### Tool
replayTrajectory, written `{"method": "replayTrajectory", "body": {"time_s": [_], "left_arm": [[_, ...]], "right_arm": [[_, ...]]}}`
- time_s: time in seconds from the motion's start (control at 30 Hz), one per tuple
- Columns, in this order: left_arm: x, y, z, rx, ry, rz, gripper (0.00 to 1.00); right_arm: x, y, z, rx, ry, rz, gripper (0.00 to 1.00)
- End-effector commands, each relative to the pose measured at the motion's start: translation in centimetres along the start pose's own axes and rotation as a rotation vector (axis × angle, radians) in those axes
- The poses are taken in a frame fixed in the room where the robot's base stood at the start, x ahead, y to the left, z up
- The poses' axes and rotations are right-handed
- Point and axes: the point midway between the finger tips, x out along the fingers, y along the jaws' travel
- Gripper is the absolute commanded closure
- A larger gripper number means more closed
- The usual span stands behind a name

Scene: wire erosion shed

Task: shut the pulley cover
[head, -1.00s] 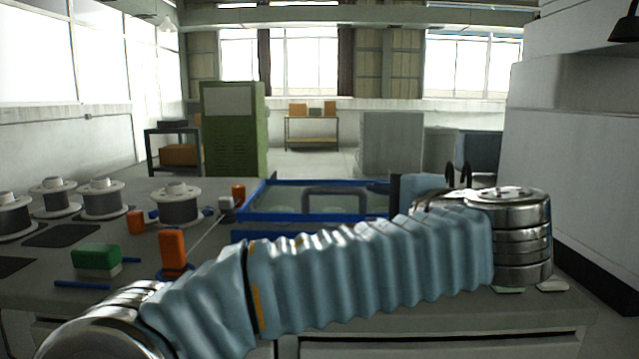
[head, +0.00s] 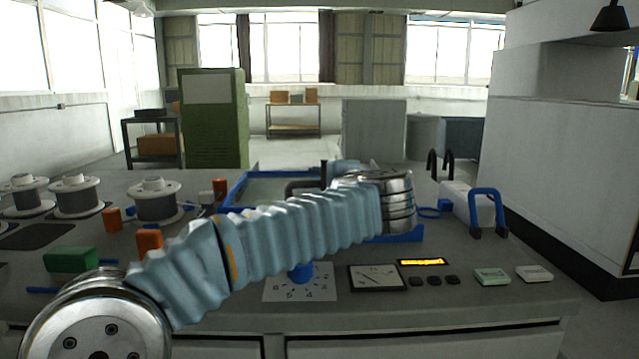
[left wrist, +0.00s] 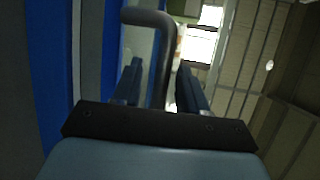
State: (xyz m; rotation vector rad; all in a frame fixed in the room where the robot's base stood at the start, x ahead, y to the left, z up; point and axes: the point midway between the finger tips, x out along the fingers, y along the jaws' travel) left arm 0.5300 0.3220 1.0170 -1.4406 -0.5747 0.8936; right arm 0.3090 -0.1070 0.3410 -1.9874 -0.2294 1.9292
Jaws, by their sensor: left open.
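The pulley cover appears to be the blue-framed panel (head: 234,190) at the middle of the bench, partly hidden behind my left arm; I cannot tell its exact angle. Its dark grey bent handle (head: 292,187) shows just left of my left gripper (head: 323,170). In the left wrist view, the handle (left wrist: 165,40) runs between the two fingers of my open left gripper (left wrist: 157,80), with no clear sign of grip. A blue edge (left wrist: 60,75) of the frame stands to the left there. My right gripper is not in view.
White wire spools (head: 156,201) stand at the left, near orange blocks (head: 149,240) and a green block (head: 70,259). A dial card (head: 300,287), a meter (head: 377,278) and a lit display (head: 422,262) lie in front. A blue handle (head: 487,203) stands at the right.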

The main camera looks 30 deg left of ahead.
Motion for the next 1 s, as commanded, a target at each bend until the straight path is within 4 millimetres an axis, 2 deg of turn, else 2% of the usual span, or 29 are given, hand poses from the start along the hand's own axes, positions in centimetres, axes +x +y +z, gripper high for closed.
{"method": "replayTrajectory", "body": {"time_s": [0.27,0.53,0.83,1.0], "left_arm": [[0.2,0.0,0.0,0.0,0.0,0.0,0.58],[0.1,0.0,0.0,0.0,0.0,0.0,0.99],[0.0,0.1,0.0,0.0,0.001,0.0,1.0],[-2.3,0.8,0.9,-0.001,0.004,0.0,1.0]], "right_arm": [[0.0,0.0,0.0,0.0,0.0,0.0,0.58],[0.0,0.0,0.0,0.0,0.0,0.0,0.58],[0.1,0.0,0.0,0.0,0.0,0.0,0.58],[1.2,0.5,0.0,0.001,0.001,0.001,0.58]]}}
